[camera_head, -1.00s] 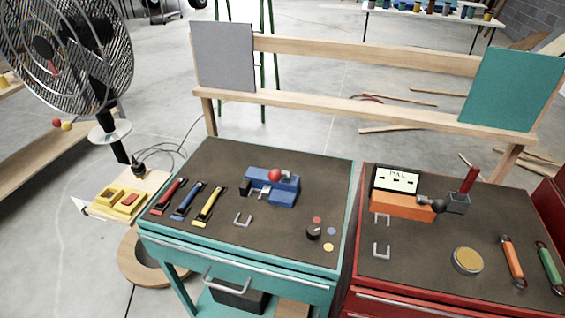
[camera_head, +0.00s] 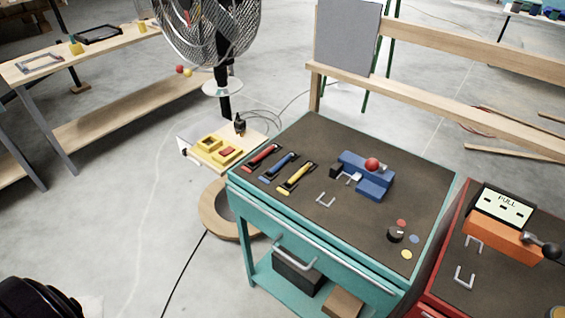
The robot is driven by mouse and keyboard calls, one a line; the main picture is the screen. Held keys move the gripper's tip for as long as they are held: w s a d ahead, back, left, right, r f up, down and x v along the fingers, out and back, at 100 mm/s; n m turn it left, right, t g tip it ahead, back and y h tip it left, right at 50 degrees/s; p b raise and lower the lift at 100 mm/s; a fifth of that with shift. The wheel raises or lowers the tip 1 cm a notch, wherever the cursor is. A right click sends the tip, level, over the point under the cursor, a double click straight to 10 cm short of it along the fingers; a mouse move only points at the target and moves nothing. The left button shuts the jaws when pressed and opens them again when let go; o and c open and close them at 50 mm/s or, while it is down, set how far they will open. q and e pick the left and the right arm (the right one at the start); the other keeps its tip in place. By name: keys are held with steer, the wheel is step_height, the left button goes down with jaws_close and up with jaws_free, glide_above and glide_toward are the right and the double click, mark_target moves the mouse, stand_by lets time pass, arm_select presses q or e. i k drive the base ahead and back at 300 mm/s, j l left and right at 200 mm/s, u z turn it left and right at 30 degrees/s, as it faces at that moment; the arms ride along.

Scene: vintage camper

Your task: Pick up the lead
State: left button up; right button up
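A small black plug-like piece (camera_head: 239,125) stands upright on the pale wooden board beside the fan. A thin dark cable (camera_head: 284,107) loops on the floor behind that board, and another black cable (camera_head: 183,269) runs along the floor at the lower front. I cannot tell which of these is the lead, or whether they are joined.
A yellow switch box (camera_head: 215,150) sits on the board next to the standing fan (camera_head: 210,30). The teal workbench (camera_head: 310,235) holds several tools and a blue vise (camera_head: 372,180). A red bench (camera_head: 450,300) is at right. Open floor lies left.

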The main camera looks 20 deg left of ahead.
mark_target(278, 166)
steer(key=j+z, duration=0.45)
steer(key=j, duration=1.1)
